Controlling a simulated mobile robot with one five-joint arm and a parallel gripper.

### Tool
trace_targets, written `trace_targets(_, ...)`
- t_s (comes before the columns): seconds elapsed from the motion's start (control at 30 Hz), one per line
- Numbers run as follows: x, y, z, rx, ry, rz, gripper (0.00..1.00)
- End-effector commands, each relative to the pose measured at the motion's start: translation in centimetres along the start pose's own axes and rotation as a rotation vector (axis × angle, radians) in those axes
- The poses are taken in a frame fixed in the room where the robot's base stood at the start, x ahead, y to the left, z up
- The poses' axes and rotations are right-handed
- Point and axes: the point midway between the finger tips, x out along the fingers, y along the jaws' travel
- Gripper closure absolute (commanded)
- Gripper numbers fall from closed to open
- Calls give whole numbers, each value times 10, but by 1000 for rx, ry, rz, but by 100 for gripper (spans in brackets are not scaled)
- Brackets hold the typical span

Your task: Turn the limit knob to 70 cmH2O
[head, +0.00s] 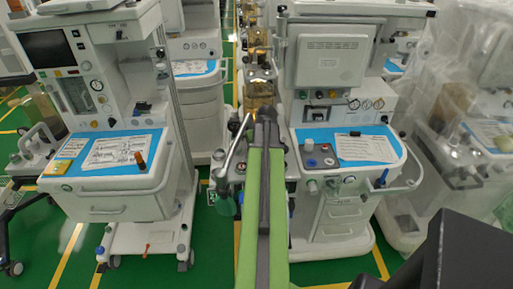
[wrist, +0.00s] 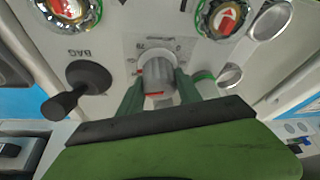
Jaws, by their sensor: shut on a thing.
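The limit knob (wrist: 157,72) is a grey-white cylinder in the middle of the wrist view. It has a red mark on its near side and stands on a light panel plate with a small printed scale (wrist: 150,45), which appears upside down and is too small to read surely. My gripper (wrist: 158,84) has one dark green finger on each side of the knob and is shut on it. In the head view, my green arm reaches away from me and its end (head: 265,115) lies beside the right-hand cart (head: 340,213); the knob cannot be made out there.
In the wrist view, a black lever (wrist: 88,76) by the word BAG is close left of my gripper. Two round red-and-white parts (wrist: 224,16) and metal ports (wrist: 231,76) are near. Another cart (head: 125,207) stands left in the head view, with green floor between.

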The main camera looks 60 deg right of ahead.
Motion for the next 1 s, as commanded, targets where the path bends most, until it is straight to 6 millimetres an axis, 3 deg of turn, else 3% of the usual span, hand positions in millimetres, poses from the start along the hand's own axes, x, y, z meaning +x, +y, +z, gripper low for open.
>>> trace_targets(0.17,0,-1,2,-1,-5,-3,99)
trace_targets(0.2,0,-2,2,-1,-5,-3,58)
trace_targets(0.37,0,-1,1,-2,-4,-3,37)
trace_targets(0.77,-6,-1,0,-1,-2,-2,37)
trace_targets(1.0,-46,-1,-2,-1,-2,-2,37)
